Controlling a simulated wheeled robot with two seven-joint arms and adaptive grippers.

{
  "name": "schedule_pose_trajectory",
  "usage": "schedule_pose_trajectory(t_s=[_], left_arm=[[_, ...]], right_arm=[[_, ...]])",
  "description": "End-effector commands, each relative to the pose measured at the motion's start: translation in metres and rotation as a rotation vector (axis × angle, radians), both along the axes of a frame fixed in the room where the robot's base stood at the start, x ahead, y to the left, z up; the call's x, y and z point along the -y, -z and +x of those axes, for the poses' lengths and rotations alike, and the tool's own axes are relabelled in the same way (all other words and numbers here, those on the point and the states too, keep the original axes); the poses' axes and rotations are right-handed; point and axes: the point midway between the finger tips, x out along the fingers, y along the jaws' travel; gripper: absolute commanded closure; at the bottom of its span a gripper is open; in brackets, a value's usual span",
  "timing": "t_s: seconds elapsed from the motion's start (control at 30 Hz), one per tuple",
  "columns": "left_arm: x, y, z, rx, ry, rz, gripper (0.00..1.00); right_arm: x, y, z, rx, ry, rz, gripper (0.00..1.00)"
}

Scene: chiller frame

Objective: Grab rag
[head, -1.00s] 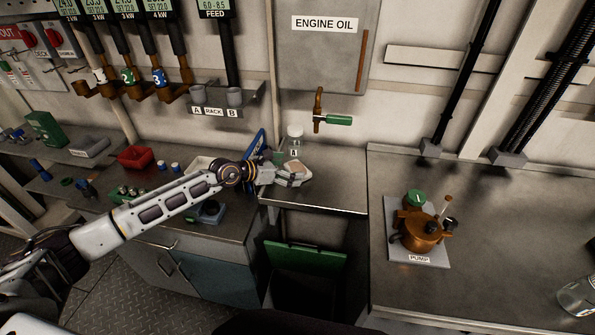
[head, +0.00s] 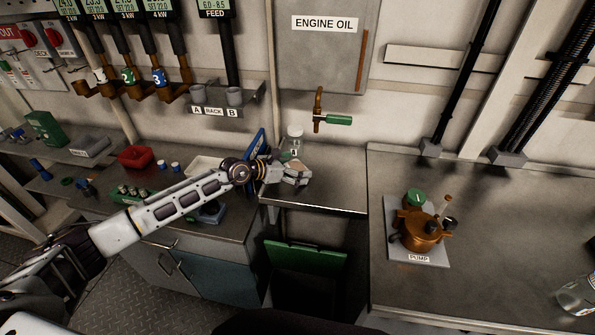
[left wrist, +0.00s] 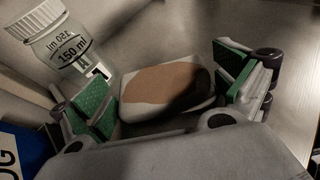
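The rag appears to be a folded pale pad with a brown-orange patch (left wrist: 168,84), lying on the metal counter in the left wrist view. My left gripper (left wrist: 172,92) is open, with one green-padded finger on each side of the pad. The fingers look apart from it, though the near edge of the pad is partly hidden by the gripper body. My right gripper is not in view.
A labelled 150 ml jar (left wrist: 62,42) stands close to the left finger. A blue upright board (head: 256,146) is just left of the hand. An open green-lidded bin (head: 305,256) is below the counter. A pump (head: 420,232) stands on the right bench.

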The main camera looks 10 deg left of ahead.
Motion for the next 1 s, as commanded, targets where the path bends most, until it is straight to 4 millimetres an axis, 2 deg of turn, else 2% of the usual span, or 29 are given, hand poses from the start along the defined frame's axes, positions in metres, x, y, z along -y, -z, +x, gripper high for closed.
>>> schedule_pose_trajectory(t_s=[0.03,0.2,0.27,0.73,1.0], left_arm=[[0.000,0.000,0.000,0.000,0.000,0.000,0.13],[0.000,0.000,0.000,0.000,0.000,0.000,0.35],[0.000,0.000,0.000,0.000,0.000,0.000,0.40],[0.000,-0.008,-0.004,0.001,0.000,0.000,0.40],[0.000,-0.039,-0.004,0.002,0.002,0.000,0.40]], right_arm=[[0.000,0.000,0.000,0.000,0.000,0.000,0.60],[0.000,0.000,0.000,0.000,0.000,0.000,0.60],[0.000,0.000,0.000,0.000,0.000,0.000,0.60],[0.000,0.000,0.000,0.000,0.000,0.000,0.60],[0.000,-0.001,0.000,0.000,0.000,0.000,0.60]])
